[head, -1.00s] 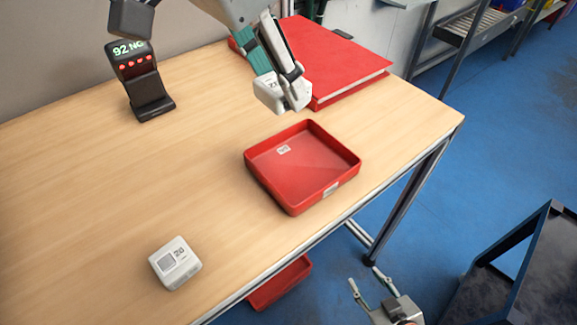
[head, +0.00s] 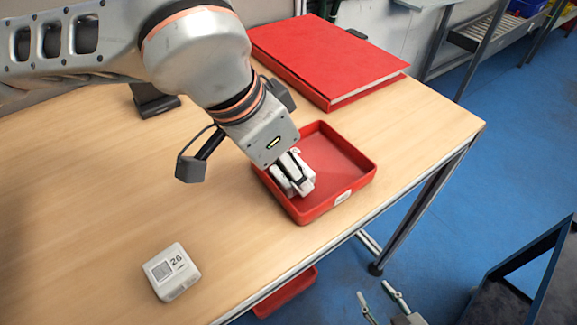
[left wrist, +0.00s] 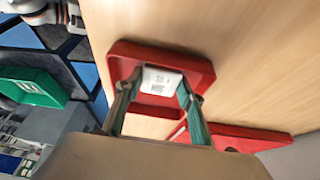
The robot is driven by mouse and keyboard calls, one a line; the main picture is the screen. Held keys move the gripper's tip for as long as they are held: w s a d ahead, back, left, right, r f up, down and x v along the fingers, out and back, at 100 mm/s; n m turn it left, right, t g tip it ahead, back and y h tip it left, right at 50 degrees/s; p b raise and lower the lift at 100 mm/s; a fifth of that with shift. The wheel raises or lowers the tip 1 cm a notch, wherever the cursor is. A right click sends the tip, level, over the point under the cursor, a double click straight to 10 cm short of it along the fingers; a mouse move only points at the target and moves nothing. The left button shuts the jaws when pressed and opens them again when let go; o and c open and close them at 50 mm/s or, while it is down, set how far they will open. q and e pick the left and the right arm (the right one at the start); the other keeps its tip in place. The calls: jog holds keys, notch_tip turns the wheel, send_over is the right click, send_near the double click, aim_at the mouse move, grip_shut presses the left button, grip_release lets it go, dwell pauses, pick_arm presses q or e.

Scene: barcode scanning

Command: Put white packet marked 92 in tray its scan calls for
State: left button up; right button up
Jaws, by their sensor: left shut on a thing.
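My left gripper (head: 290,172) points down into the red tray (head: 345,155) on the table. It is shut on a white packet (head: 305,186), partly hidden by the fingers in the head view. In the left wrist view the packet (left wrist: 162,80) is between the two green fingers, with small dark print facing the camera and the red tray (left wrist: 200,68) behind it. I cannot tell if it touches the tray floor. The scanner stand (head: 155,103) is mostly behind my left arm, its display hidden. My right gripper (head: 380,303) is open and empty, off the table's front edge.
Another white packet (head: 172,272), marked 26, lies on the table at the front left. A red binder (head: 330,60) lies behind the tray. A second red tray (head: 287,293) is below the table edge. A green tray (left wrist: 35,87) shows in the left wrist view.

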pick_arm(q)
jog(key=shift+f, duration=0.1)
jog(key=shift+f, duration=0.15)
jog(key=o, duration=1.2)
jog(key=p+v, duration=0.1)
jog(key=v, duration=1.1)
jog(key=shift+r+p, duration=0.25)
jog(key=shift+p, duration=0.15)
jog(key=shift+s+f, duration=0.1)
